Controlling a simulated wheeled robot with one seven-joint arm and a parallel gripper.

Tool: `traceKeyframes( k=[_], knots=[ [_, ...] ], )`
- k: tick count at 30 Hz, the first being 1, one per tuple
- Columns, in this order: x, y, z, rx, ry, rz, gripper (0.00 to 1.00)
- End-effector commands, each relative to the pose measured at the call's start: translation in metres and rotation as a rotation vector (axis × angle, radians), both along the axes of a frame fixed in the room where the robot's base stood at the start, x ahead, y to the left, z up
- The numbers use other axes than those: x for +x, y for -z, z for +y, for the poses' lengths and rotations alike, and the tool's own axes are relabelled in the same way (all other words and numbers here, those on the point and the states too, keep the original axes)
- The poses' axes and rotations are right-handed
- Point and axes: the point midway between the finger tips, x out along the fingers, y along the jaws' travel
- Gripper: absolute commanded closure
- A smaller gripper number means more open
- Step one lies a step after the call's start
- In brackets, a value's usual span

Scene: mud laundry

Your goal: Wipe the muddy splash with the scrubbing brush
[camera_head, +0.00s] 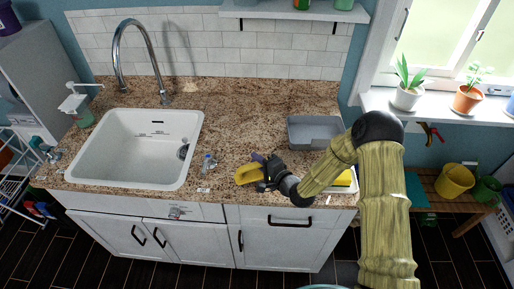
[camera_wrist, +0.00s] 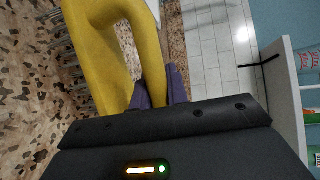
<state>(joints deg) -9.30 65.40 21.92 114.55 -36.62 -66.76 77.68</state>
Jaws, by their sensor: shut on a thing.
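In the wrist view the brush's looped yellow handle (camera_wrist: 104,22) passes between the purple fingers (camera_wrist: 165,88). Greyish bristles (camera_wrist: 68,45) show at its left side, toward the speckled surface. I cannot tell whether the bristles touch the counter. I cannot pick out the muddy splash against the brown speckled granite; the arm and brush may hide part of it.
The white sink (camera_head: 135,181) with its tall faucet is at the left. A small bluish item (camera_head: 208,162) lies between sink and brush. A grey tray (camera_head: 312,139) stands at the back right. A yellow-and-white item (camera_head: 344,181) is partly behind my arm. The back middle counter looks clear.

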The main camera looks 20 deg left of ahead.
Motion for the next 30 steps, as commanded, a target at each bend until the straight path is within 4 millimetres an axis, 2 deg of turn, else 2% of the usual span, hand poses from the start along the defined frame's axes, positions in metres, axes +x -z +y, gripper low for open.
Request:
traceKeyframes(
  k=[1, 18, 30],
  knots=[
    [0.002, -0.014, -0.001, 0.003, 0.002, -0.006, 1.00],
    [-0.002, -0.064, 0.005, 0.003, -0.009, -0.006, 1.00],
    [-0.003, -0.069, 0.006, 0.004, -0.010, -0.006, 1.00]
  ],
)
